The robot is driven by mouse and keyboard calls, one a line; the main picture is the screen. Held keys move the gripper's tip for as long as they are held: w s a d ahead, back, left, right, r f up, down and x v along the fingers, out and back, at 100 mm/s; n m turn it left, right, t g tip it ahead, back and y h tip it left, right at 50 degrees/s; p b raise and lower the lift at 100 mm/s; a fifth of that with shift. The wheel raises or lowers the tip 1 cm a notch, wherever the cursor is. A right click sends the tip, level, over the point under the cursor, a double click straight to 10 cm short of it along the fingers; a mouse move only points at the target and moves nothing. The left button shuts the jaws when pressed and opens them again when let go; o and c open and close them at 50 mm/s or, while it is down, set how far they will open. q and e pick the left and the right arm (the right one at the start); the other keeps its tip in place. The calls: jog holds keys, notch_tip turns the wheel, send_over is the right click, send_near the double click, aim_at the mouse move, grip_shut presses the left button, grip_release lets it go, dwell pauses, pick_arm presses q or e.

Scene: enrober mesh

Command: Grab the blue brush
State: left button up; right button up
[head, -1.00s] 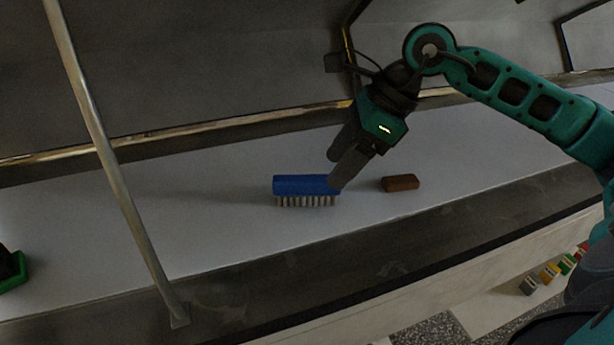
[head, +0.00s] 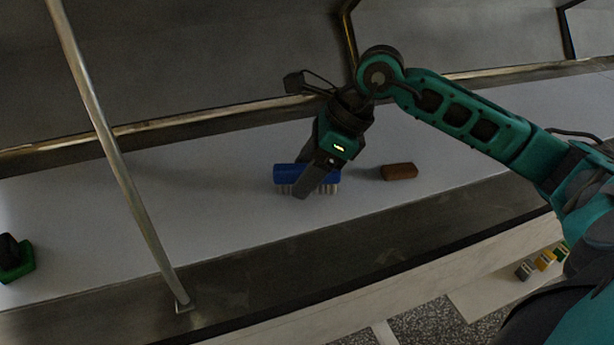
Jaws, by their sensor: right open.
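The blue brush (head: 288,174) lies on the white surface near the middle of the head view, its pale bristles facing the front edge. My right gripper (head: 303,190) reaches down from the upper right and is open. One finger crosses in front of the brush's middle and hides part of its block and bristles. The other finger is mostly hidden, so I cannot tell whether either finger touches the brush. My left gripper is not in view.
A brown block (head: 399,171) lies just right of the brush. A green and black object (head: 14,259) is at the far left. A metal pole (head: 117,160) stands left of the brush. The white surface (head: 220,210) is bare between pole and brush.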

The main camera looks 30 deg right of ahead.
jog(key=shift+f+b, duration=0.25)
jog(key=shift+b, duration=0.15)
dwell(0.3)
jog(key=shift+c, duration=0.2)
jog(key=c, duration=1.1)
grip_shut()
